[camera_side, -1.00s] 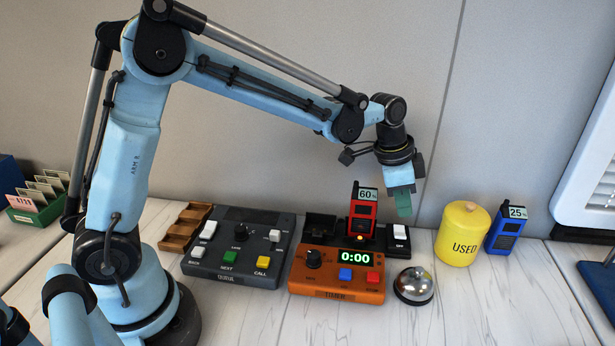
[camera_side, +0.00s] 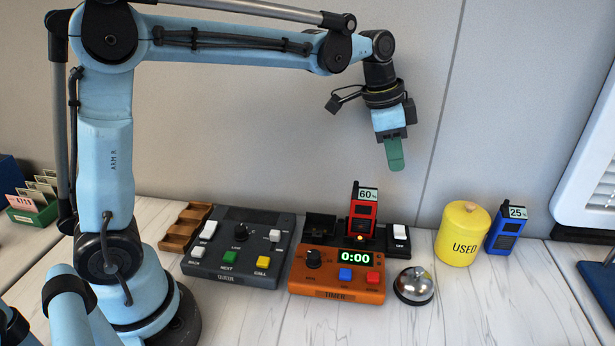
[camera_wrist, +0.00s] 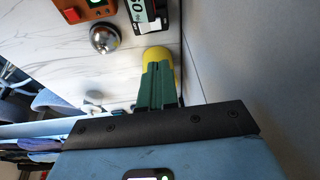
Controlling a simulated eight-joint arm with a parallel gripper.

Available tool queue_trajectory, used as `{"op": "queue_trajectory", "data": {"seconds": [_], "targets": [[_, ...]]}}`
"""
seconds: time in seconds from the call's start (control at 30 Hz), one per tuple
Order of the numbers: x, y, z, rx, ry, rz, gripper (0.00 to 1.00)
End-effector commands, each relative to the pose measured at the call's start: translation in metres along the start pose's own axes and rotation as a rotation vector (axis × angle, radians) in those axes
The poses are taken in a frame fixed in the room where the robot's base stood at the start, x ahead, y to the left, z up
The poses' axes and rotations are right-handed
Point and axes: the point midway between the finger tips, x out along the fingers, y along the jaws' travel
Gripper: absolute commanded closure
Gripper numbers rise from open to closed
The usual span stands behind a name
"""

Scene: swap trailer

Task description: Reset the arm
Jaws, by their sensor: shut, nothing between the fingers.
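My gripper (camera_side: 394,153) hangs in the air above the back of the table, in front of the grey wall. Its green fingers are shut with nothing between them. In the wrist view the gripper (camera_wrist: 158,72) shows its two fingers side by side, partly covering the yellow canister behind them. My arm is raised and bent at the elbow, clear of everything on the table.
Below stand a dark control box (camera_side: 238,247), an orange timer (camera_side: 336,275) reading 0:00, a red radio (camera_side: 362,215) showing 60, and a bell (camera_side: 414,285). A yellow USED canister (camera_side: 462,235) and a blue radio (camera_side: 507,230) showing 25 stand right. Air around my gripper is clear.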

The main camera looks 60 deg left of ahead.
Motion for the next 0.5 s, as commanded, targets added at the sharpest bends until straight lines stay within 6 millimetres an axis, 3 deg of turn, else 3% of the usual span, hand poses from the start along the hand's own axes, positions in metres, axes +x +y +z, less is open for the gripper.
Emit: {"op": "queue_trajectory", "data": {"seconds": [0.23,0.5], "targets": [[-0.012,0.009,0.018,-0.078,0.021,-0.041,1.00],[-0.031,0.035,0.073,-0.307,0.099,-0.152,1.00]]}}
